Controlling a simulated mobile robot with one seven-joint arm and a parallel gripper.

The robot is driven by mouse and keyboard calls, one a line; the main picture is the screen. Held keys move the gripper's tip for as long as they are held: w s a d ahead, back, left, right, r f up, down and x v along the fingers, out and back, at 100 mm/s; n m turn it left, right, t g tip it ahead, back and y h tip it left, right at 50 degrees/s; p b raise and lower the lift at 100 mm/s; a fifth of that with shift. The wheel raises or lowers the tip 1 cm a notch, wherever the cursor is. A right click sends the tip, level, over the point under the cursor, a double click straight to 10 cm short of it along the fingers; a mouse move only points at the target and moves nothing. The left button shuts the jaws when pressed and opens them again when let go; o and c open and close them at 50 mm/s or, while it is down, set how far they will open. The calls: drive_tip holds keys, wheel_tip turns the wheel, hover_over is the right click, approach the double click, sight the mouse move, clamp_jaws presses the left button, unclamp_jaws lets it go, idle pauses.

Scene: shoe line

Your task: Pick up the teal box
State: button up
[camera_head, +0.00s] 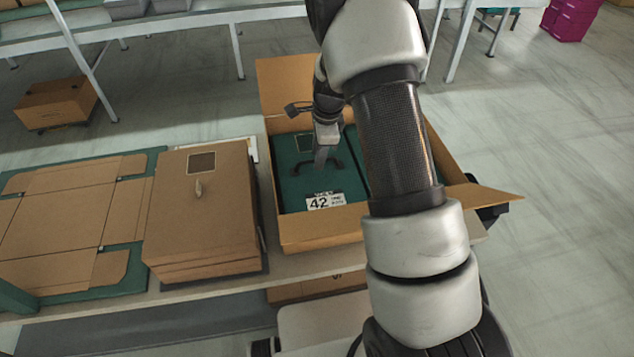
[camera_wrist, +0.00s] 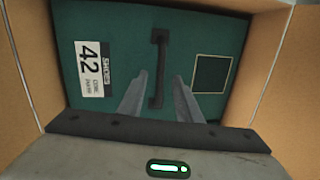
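A teal box (camera_head: 293,188) with a white label marked 42 lies in an open cardboard carton (camera_head: 320,236). Its teal top (camera_wrist: 120,35) fills much of the wrist view, with the label at left and a dark square at right. A black handle (camera_wrist: 160,45) stands on its top. My gripper (camera_wrist: 160,77) is open, with one finger on each side of the handle. Whether the fingers touch it, I cannot tell. In the head view my gripper (camera_head: 321,160) is over the handle, and my arm hides the carton's right part.
A second teal surface (camera_head: 355,150) shows right of the box, partly behind my arm. The carton's flaps (camera_head: 287,82) stand open. Open floor lies at right.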

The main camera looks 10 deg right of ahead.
drive_tip(key=shift+w+f, duration=0.1)
drive_tip(key=shift+f, duration=0.5)
clamp_jaws()
drive_tip(key=shift+a, duration=0.1)
idle(0.8)
drive_tip(key=shift+r, duration=0.1)
